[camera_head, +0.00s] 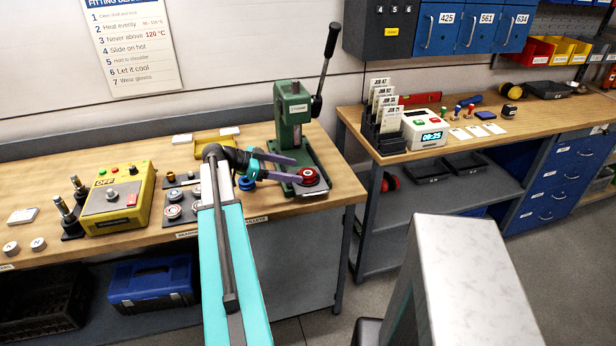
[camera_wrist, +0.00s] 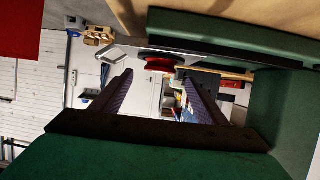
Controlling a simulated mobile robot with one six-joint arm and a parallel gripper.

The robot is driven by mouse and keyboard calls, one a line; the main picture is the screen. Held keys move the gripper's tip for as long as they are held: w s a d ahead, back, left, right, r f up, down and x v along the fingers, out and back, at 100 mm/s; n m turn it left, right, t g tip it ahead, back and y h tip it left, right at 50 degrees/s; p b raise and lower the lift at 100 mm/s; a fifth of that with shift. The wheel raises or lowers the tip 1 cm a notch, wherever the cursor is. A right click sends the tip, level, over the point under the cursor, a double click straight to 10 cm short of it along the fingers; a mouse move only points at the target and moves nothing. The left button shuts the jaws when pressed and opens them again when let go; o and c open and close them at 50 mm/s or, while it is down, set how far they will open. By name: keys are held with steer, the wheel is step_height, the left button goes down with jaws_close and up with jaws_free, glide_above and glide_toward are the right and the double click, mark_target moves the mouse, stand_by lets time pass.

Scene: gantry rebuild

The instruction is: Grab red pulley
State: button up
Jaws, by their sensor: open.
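The red pulley (camera_head: 309,175) sits on the base of the green arbor press (camera_head: 293,120) near the right end of the left bench. In the wrist view the red pulley (camera_wrist: 160,65) appears just beyond and between the fingertips. My gripper (camera_head: 297,169) has two purple fingers, spread apart and pointing right at the pulley from its left. Its fingers also show in the wrist view (camera_wrist: 158,80), with nothing held between them. I cannot tell whether a fingertip touches the pulley.
The press frame stands close behind my gripper, its lever (camera_head: 325,65) rising up. A blue part (camera_head: 246,183) is beside my wrist. A yellow OFF box (camera_head: 118,200) and a plate with grey parts (camera_head: 178,205) lie left.

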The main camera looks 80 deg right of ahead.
mark_target(311, 174)
steer(key=shift+p+x, duration=1)
steer(key=shift+x, duration=1.35)
steer(key=shift+f, duration=0.1)
steer(key=c, duration=1.2)
steer(key=shift+r, duration=0.2)
steer(key=shift+c, duration=0.2)
steer(key=shift+r+b, duration=0.8)
steer(key=shift+r, duration=0.55)
steer(key=shift+a+r, duration=0.2)
steer(key=shift+a, duration=0.15)
steer(key=s+a+r+b, duration=0.1)
steer(key=a+b, duration=0.4)
steer(key=a, duration=1)
steer(key=shift+s+r, duration=0.25)
steer(key=shift+s, duration=0.45)
steer(key=shift+a, duration=0.1)
